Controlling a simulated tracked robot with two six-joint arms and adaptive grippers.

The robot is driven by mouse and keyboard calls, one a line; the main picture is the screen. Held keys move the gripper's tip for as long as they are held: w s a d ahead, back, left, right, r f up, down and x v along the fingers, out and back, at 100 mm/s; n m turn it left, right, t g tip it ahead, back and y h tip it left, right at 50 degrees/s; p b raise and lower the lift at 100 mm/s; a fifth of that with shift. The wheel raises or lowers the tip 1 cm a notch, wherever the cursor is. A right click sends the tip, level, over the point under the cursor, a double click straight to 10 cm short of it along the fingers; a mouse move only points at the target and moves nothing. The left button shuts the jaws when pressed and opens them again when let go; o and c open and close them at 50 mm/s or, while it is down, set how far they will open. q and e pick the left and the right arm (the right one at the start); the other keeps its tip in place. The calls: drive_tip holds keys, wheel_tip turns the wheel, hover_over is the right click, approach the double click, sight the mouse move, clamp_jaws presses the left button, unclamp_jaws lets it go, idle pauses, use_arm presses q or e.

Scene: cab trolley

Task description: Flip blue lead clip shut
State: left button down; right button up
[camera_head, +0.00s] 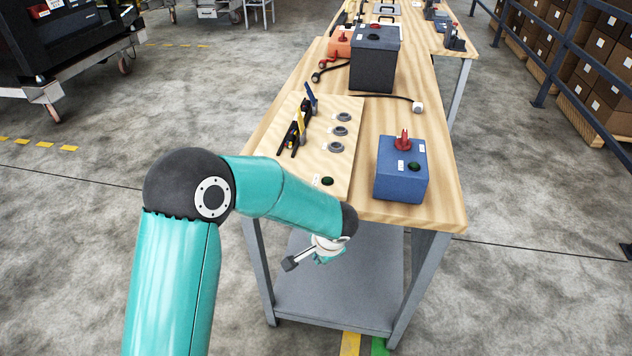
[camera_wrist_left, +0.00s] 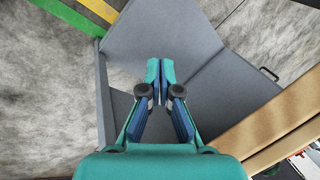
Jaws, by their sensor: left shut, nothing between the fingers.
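The blue lead clip (camera_head: 311,97) is on the pale wooden board (camera_head: 330,114), on the left side of the table. Its blue lever stands up at a slant from a black base. A second clip with a yellow lever (camera_head: 300,122) stands in front of it, also raised. My left gripper (camera_head: 328,258) is low in front of the table's near edge, below the tabletop and well away from the clips, partly hidden by its own wrist. In the left wrist view its fingers (camera_wrist_left: 160,72) are together and hold nothing. No clip is recognisable in that view. My right gripper is not in view.
Several grey rings (camera_head: 340,131) and a green button (camera_head: 327,181) are on the board. A blue box with a red knob (camera_head: 402,172) stands to its right, and a dark box (camera_head: 374,62) behind. The grey lower shelf (camera_head: 345,300) lies under the tabletop.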

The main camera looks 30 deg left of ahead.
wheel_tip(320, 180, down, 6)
drive_tip(key=b, duration=0.6)
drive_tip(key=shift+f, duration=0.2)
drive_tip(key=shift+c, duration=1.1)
use_arm(q)
drive_tip(key=s+d+f+n+g+h, duration=0.1)
drive_tip(key=s+d+f+n+h, duration=0.2)
drive_tip(key=s+f, duration=0.7)
drive_tip(key=s+d+f+n+g+h, duration=0.1)
drive_tip(key=s+d+f+n+h, duration=0.3)
drive_tip(key=s+f, duration=0.7)
wheel_tip(320, 180, down, 3)
drive_tip(key=shift+s+d+r+n, duration=0.15)
drive_tip(key=shift+s+d+n, duration=0.1)
drive_tip(key=shift+d+n, duration=0.7)
